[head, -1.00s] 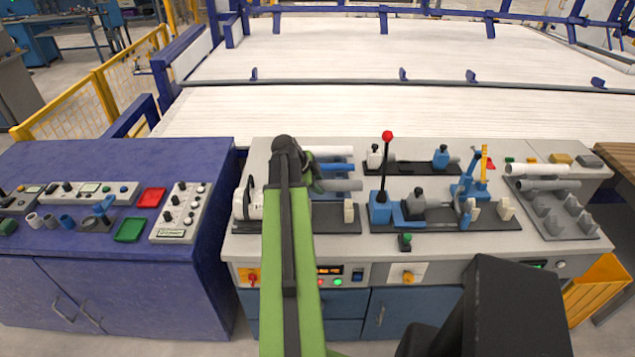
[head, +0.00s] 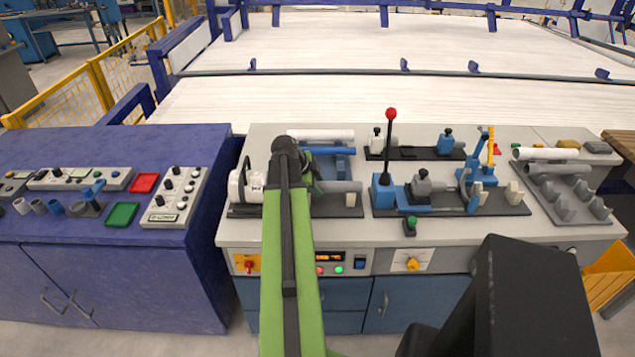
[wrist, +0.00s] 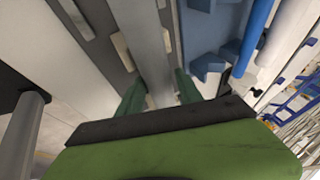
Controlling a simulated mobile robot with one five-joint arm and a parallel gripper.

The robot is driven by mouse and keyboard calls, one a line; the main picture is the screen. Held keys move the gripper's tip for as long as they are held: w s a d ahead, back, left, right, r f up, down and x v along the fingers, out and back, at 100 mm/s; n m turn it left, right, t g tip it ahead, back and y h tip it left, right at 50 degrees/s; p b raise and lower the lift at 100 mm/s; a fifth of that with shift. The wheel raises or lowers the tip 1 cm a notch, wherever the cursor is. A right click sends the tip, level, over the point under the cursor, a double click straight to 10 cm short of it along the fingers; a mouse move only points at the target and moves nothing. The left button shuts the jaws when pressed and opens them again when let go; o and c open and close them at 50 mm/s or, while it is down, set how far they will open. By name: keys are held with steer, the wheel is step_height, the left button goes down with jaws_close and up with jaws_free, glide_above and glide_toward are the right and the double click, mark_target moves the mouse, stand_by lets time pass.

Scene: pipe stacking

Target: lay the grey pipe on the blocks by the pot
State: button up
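The grey pipe (head: 342,187) lies level in my gripper (wrist: 158,95), and its right part sticks out in the head view. The dark fingers stand on either side of it in the wrist view (wrist: 143,35). The pipe is over a dark plate (head: 325,210) with pale blocks. One block (head: 350,199) shows at the plate's right end; pale blocks also show beside the pipe in the wrist view (wrist: 123,50). The white pot (head: 254,187) with a black handle stands at the plate's left end. My arm hides the plate's middle; contact between pipe and blocks cannot be told.
A white pipe (head: 320,135) and a blue pipe (head: 335,151) lie behind, over a blue rack. A red-knobbed lever (head: 391,115) and blue clamp station stand to the right. A rack with pipes (head: 560,170) is at the far right. The bench front is mostly clear.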

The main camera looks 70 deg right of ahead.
steer(key=o, duration=0.3)
steer(key=p+v, duration=1.4)
steer(key=v, duration=0.3)
steer(key=shift+a+r+p, duration=0.1)
steer(key=shift+r+p, duration=0.1)
steer(key=shift+p, duration=0.2)
